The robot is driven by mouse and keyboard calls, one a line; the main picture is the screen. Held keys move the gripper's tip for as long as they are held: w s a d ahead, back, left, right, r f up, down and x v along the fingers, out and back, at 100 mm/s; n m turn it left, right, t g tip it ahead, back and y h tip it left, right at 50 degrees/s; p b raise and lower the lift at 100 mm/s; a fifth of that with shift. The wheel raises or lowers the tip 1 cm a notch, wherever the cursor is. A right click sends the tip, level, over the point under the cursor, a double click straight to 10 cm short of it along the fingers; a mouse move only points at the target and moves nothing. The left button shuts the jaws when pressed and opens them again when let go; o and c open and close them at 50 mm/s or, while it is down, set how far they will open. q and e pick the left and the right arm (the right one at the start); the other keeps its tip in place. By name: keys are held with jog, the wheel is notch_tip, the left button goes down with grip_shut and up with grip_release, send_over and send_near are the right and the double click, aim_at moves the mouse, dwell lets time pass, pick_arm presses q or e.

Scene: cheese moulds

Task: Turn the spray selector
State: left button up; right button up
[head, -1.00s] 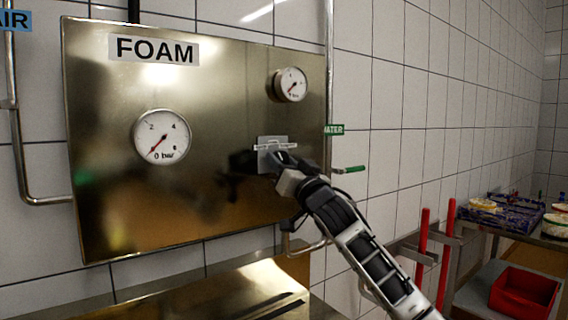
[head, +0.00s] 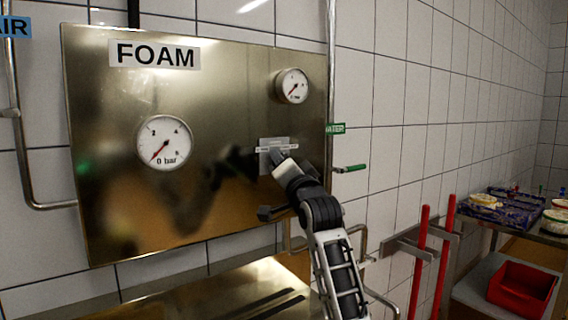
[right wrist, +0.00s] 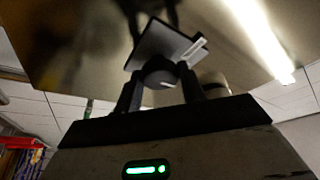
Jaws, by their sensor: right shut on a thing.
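The spray selector is a dark round knob (right wrist: 160,72) with a pale mark, in front of a small square plate (right wrist: 165,42) on the shiny metal panel. In the head view the plate (head: 268,150) sits right of the panel's middle, and my gripper hides most of the knob. My right gripper (right wrist: 160,88) is shut on the knob, with one finger on each side of it. In the head view the right gripper (head: 279,160) reaches the plate from below and slightly right. My left gripper is not in view.
The panel (head: 110,205) bears a FOAM label (head: 155,54), a large gauge (head: 164,142) and a small gauge (head: 292,86). Pipes and a green-handled valve (head: 350,168) are at its right. Red handles (head: 420,265) and a red bin (head: 522,289) stand farther right.

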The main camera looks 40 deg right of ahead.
dwell(0.3)
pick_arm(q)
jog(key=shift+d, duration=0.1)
pick_arm(e)
jog(key=o, duration=1)
jog(key=shift+c, duration=0.2)
pick_arm(q)
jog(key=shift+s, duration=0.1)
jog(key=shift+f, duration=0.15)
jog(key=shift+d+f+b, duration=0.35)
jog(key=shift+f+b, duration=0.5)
jog(key=shift+b, duration=1.25)
pick_arm(e)
jog(key=v, duration=1.6)
jog(key=shift+s, duration=0.1)
